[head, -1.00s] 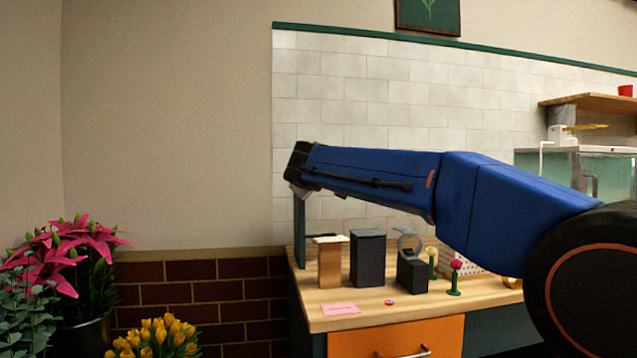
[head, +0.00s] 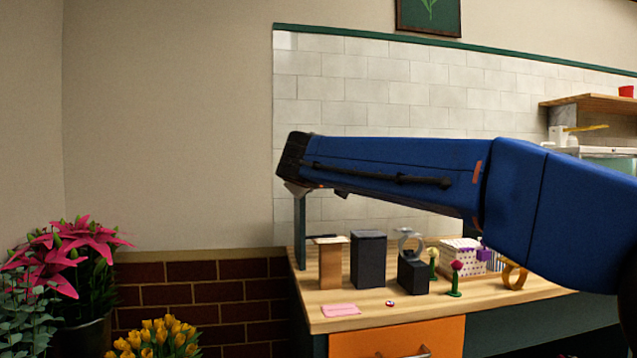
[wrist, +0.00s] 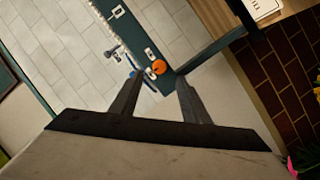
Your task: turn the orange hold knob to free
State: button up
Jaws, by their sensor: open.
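The orange knob (wrist: 158,67) sits on a dark green panel (wrist: 128,33) in the wrist view, with small white labels close by. I cannot read them or tell the knob's setting. My gripper (wrist: 160,78) is open and empty. Its two dark fingers point toward the panel, and the knob appears between and just beyond their tips. I cannot tell how far the tips are from it. In the head view the knob cannot be seen; my arm's end hangs over the dark green post (head: 300,228) at the bench's left end.
A grey metal piece (wrist: 113,52) sticks out beside the panel. On the wooden bench (head: 450,308) stand a wooden block (head: 331,266), a dark box (head: 368,260), a ring holder (head: 412,274) and flower stands. Pink lilies (head: 75,245) and yellow tulips (head: 155,338) stand left.

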jog(key=s+r, duration=0.1)
jog(key=s, duration=0.8)
jog(key=shift+s+r, duration=0.35)
jog(key=shift+r, duration=0.05)
jog(key=s+d+f+m+g+h, duration=0.1)
jog(key=s+d+f+m+g, duration=0.3)
jog(key=d+f, duration=0.8)
jog(key=s+d+f+g+h, duration=0.15)
jog(key=s+d+f, duration=0.55)
jog(key=d, duration=0.8)
jog(key=s+d+f+m+g+y, duration=0.1)
jog(key=s+d+f, duration=0.4)
jog(key=s+f, duration=0.7)
jog(key=s+d+f+m+g+y, duration=0.1)
jog(key=s+d+f+m+g, duration=0.3)
jog(key=s+f, duration=0.8)
notch_tip(320, 180, down, 3)
jog(key=shift+d+f, duration=0.1)
jog(key=shift+d, duration=0.25)
